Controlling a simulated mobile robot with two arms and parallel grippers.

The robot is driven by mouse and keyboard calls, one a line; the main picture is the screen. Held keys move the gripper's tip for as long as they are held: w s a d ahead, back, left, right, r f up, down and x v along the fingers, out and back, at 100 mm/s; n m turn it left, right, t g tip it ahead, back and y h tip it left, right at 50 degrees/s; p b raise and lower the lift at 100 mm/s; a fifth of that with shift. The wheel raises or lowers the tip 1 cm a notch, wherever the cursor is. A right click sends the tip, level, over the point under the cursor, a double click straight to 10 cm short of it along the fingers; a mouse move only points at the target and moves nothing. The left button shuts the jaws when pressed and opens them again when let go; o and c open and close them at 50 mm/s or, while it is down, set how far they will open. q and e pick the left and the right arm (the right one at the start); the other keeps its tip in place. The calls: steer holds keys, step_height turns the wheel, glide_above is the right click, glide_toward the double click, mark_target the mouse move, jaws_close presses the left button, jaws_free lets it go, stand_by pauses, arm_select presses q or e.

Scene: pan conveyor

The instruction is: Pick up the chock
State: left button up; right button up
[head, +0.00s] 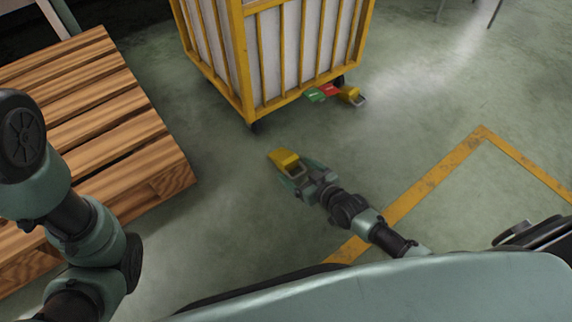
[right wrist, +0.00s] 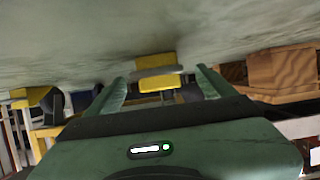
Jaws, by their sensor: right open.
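A yellow chock (head: 283,159) with a grey part lies on the green floor in front of the cart, at the centre of the head view. My right gripper (head: 294,173) is low over the floor at the chock, its fingers open. In the right wrist view the chock (right wrist: 156,84) shows between the two spread fingers of my right gripper (right wrist: 161,80); I cannot tell whether they touch it. My left arm shows at the left of the head view, but its gripper is out of view.
A yellow-framed cart (head: 248,72) on castors stands behind the chock. A similar yellow and grey piece (head: 351,95) sits by its right wheel, beside red and green pedals (head: 316,94). A wooden pallet (head: 120,135) is at left. Floor right of the cart is clear.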

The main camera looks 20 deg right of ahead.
mark_target(292, 166)
steer(key=b+x, duration=0.4)
steer(key=shift+w+d, duration=0.1)
steer(key=shift+w+b, duration=0.35)
steer(key=shift+w, duration=0.25)
steer(key=c, duration=1.5)
steer(key=shift+c, duration=1.4)
steer(key=shift+r, duration=0.1)
